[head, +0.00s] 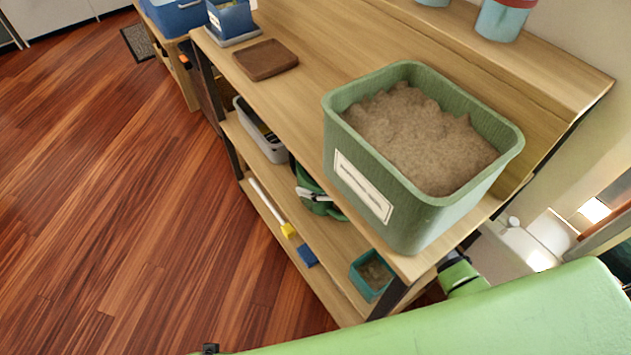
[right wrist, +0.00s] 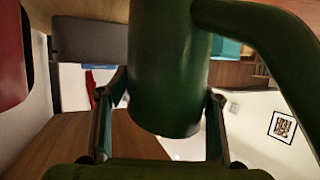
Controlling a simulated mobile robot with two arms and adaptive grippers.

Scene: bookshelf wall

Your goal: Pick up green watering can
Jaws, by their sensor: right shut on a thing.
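The green watering can (head: 306,179) is on the middle shelf under the tabletop in the head view, partly hidden by the board and the big tub. In the right wrist view the can's dark green body (right wrist: 165,55) fills the middle, with a curved green handle or spout (right wrist: 285,70) at the right. My right gripper (head: 313,195) is at the can, with pale and dark finger parts showing. In the right wrist view my right gripper (right wrist: 168,90) has one finger on each side of the can and is shut on it. My left gripper is not in view.
A green tub of soil (head: 345,172) stands on the tabletop above the can. A grey bin (head: 262,138) sits left of the can on the shelf. Below are a yellow-headed tool (head: 288,229), a blue block (head: 307,256) and a teal pot (head: 369,287). The wooden floor (head: 110,200) is clear.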

